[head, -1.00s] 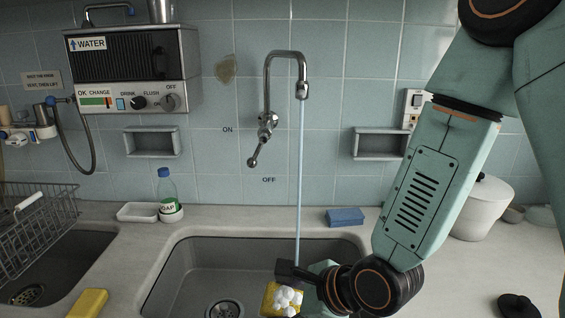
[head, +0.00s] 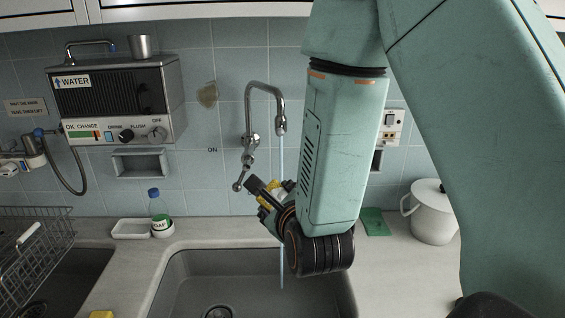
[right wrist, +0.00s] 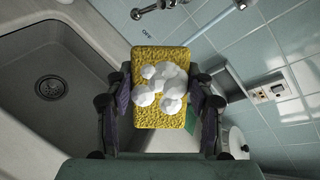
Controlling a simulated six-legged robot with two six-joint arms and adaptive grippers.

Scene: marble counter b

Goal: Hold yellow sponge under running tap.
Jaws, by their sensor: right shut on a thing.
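My right gripper (head: 268,190) is shut on a yellow sponge (head: 289,185) with white foam on it. The right wrist view shows the sponge (right wrist: 158,120) between both fingers of the gripper (right wrist: 160,98). The tap (head: 280,125) is on the wall, and its water stream (head: 281,155) falls into the sink (head: 181,272). In the head view the sponge and gripper overlap the stream below the spout; I cannot tell whether water strikes the sponge. My arm hides part of the sponge. My left gripper is not in view.
A soap bottle (head: 158,212) and white dish (head: 131,229) stand left behind the sink. A wire rack (head: 35,240) is at the left. A white pot (head: 432,215) and green pad (head: 375,222) are at the right. Another yellow block (head: 101,314) shows at the bottom edge.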

